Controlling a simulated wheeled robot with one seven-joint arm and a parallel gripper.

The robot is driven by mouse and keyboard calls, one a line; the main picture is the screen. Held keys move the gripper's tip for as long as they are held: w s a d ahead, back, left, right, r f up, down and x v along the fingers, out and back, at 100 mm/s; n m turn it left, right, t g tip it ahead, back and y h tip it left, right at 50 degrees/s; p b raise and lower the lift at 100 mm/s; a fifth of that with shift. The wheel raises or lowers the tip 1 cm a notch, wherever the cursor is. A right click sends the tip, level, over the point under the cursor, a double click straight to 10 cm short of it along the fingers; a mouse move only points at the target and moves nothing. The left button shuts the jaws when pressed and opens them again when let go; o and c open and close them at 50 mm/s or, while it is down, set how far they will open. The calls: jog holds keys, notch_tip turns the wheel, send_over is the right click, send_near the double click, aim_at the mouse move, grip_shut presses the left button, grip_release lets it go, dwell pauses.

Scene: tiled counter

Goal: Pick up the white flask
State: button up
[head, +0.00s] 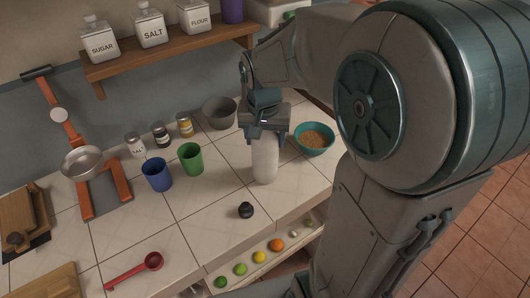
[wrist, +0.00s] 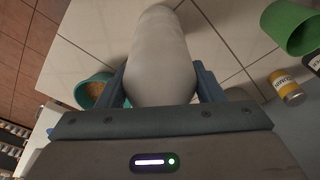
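The white flask (head: 265,160) is upright at the right part of the tiled counter, below my gripper (head: 264,134). Its upper end is hidden by the gripper. In the wrist view the white flask (wrist: 160,50) fills the space between the two blue-grey fingers of my gripper (wrist: 162,82). The fingers lie close against both its sides and look shut on it. Whether its base touches the counter is hard to tell.
A teal bowl of grain (head: 316,138) stands close right of the flask. A green cup (head: 191,158), blue cup (head: 157,174) and grey bowl (head: 219,111) stand left. A small black object (head: 246,210) lies in front. A shelf (head: 165,52) hangs above.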

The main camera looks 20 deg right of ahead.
grip_shut()
jog(key=shift+r, duration=0.15)
jog(key=shift+w+r, duration=0.1)
jog(key=shift+r, duration=0.4)
jog(key=r, duration=0.1)
jog(key=d+r, duration=0.1)
jog(key=r, duration=0.1)
jog(key=shift+r, duration=0.25)
jog(key=d+r+b, duration=0.1)
jog(key=d+r, duration=0.5)
jog(key=d, duration=0.4)
jog(key=shift+w+d+r, duration=0.15)
jog(key=shift+d, duration=0.2)
